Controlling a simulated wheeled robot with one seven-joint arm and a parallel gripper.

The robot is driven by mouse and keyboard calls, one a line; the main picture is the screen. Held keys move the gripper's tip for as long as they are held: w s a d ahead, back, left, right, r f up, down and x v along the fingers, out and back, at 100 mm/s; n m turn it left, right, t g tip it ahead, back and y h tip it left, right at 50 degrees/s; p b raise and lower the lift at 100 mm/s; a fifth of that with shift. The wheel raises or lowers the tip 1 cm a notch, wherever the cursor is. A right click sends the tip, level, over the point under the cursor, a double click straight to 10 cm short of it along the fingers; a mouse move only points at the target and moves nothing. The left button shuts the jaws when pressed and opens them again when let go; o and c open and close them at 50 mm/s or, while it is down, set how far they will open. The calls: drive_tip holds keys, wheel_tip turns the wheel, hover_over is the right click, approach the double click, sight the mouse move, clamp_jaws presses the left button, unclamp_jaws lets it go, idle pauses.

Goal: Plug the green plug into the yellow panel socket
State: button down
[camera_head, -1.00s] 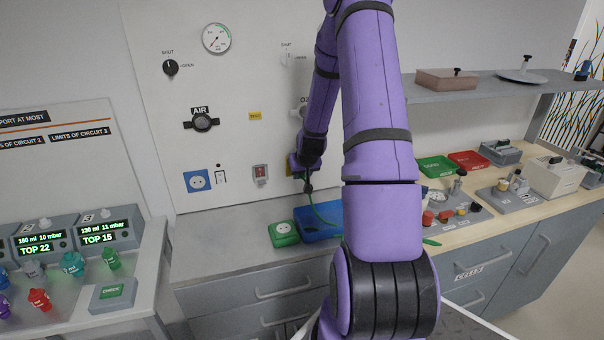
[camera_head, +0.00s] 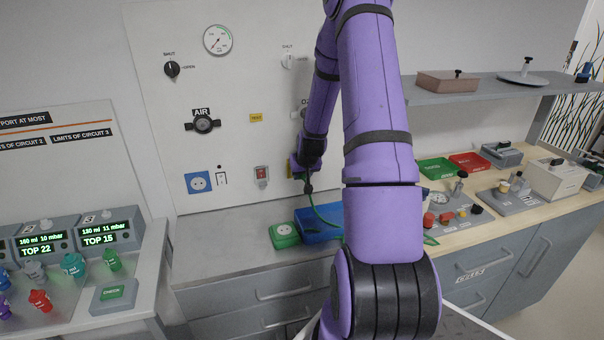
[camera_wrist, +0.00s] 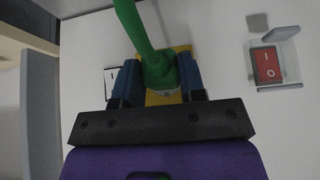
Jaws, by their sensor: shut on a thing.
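My gripper (camera_wrist: 160,78) is shut on the green plug (camera_wrist: 158,67), with one finger on each side of it. The yellow panel socket (camera_wrist: 182,51) shows behind the plug in the wrist view, mostly covered by plug and fingers. The plug lines up roughly with the socket; I cannot tell whether its pins are in. In the head view my gripper (camera_head: 300,164) is up against the wall panel and hides the plug and most of the socket. The green cable (camera_head: 322,215) hangs from the gripper towards the counter.
A red switch (camera_wrist: 267,65) with a raised cover is right of the socket in the wrist view; a white rocker switch (camera_wrist: 110,78) is left. A blue socket (camera_head: 197,181) is further left on the panel. A green socket box (camera_head: 284,235) and blue tray (camera_head: 312,228) stand on the counter below.

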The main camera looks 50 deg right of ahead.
drive_tip(key=c, duration=0.6)
unclamp_jaws()
drive_tip(key=v, duration=1.1)
drive_tip(key=shift+w+a, duration=0.1)
